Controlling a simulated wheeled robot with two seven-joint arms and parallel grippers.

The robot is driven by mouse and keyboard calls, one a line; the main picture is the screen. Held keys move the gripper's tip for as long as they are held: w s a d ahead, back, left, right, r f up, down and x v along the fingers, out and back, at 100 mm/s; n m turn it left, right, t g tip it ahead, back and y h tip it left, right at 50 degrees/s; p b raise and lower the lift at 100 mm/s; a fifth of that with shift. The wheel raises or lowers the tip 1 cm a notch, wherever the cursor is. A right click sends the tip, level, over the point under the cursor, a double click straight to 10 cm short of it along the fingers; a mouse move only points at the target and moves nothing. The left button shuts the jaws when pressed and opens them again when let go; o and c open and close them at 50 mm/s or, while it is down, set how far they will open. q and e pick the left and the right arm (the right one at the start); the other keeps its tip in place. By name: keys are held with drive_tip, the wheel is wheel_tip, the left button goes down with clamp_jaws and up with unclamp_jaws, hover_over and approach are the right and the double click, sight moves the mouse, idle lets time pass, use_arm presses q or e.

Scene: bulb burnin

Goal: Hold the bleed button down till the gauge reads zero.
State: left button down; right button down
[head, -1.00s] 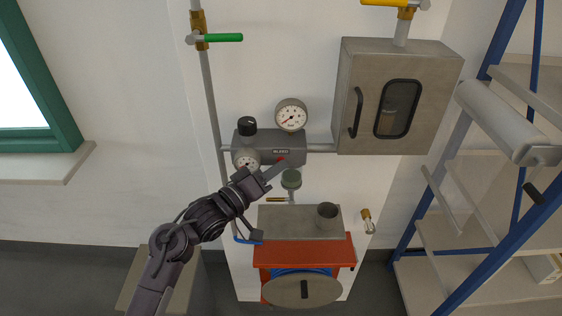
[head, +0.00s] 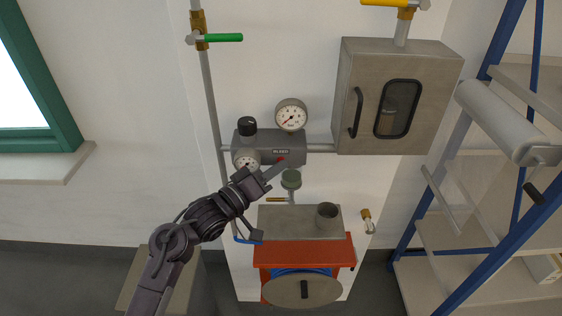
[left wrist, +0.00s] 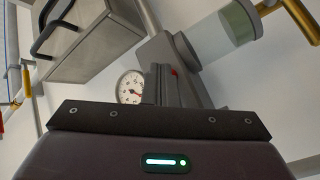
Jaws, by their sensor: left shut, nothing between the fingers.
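The bleed button (head: 281,159) is a small red spot by the "BLEED" label on the grey valve block (head: 297,144). My left gripper (head: 279,164) is shut and empty, its tip at the button. In the left wrist view the shut fingers (left wrist: 158,84) stand beside a small red part (left wrist: 174,72); I cannot tell how far the button is pressed. A round white gauge (head: 291,115) stands above the block and also shows in the left wrist view (left wrist: 130,87). Its red needle points low left in the head view; the exact reading is too small. My right gripper is out of view.
A grey cabinet (head: 394,100) is at upper right, and a red hose-reel unit (head: 304,251) below. Blue-framed shelving (head: 470,200) stands at right.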

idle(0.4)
use_arm(q)
drive_tip(key=shift+s+p, duration=0.6)
drive_tip(key=shift+s, duration=0.25)
drive_tip(key=s+p, duration=0.2)
drive_tip(key=s, duration=0.3)
drive_tip(key=shift+p, duration=0.4)
